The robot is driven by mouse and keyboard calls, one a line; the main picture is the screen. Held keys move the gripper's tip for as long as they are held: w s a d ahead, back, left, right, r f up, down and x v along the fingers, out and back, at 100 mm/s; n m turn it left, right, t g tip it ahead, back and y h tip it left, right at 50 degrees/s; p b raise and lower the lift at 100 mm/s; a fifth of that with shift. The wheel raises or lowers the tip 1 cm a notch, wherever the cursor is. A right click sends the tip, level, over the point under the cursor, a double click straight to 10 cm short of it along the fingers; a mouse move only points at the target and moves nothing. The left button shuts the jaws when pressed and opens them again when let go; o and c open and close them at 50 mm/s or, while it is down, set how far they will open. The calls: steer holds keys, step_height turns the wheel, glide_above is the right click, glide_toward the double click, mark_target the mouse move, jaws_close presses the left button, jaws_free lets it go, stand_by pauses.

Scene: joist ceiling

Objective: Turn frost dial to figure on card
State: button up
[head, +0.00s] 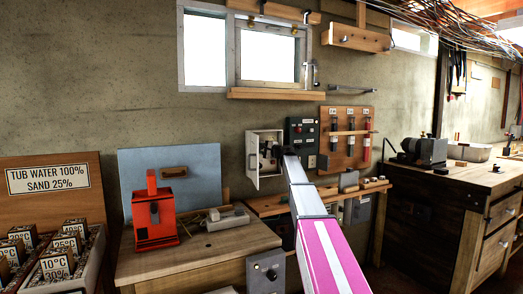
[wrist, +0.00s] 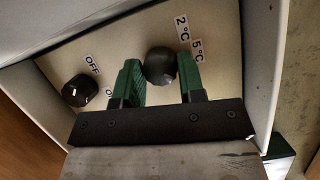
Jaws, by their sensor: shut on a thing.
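In the wrist view, the frost dial (wrist: 159,66) is a round black knob on a cream panel. Labels 2°C (wrist: 182,28) and 5°C (wrist: 197,50) stand at its upper right. The green fingers of my gripper (wrist: 160,76) are closed on the dial, one on each side. I cannot make out its pointer. In the head view, the open white box (head: 254,158) holds the panel on the wall, and my arm hides part of it. I cannot pick out a card with the dial's figure for certain.
A second black knob (wrist: 80,90) with an OFF label sits left of the dial. The box's walls rise close around my gripper. A dark green panel (head: 301,132) hangs right of the box. A red device (head: 153,215) stands on the wooden bench (head: 200,252) at left.

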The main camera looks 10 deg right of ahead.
steer(key=o, duration=0.9)
steer(key=shift+s+d, duration=0.1)
steer(key=v, duration=1)
steer(key=shift+s+d+f, duration=0.1)
steer(key=shift+s+d, duration=0.1)
steer(key=shift+s, duration=0.05)
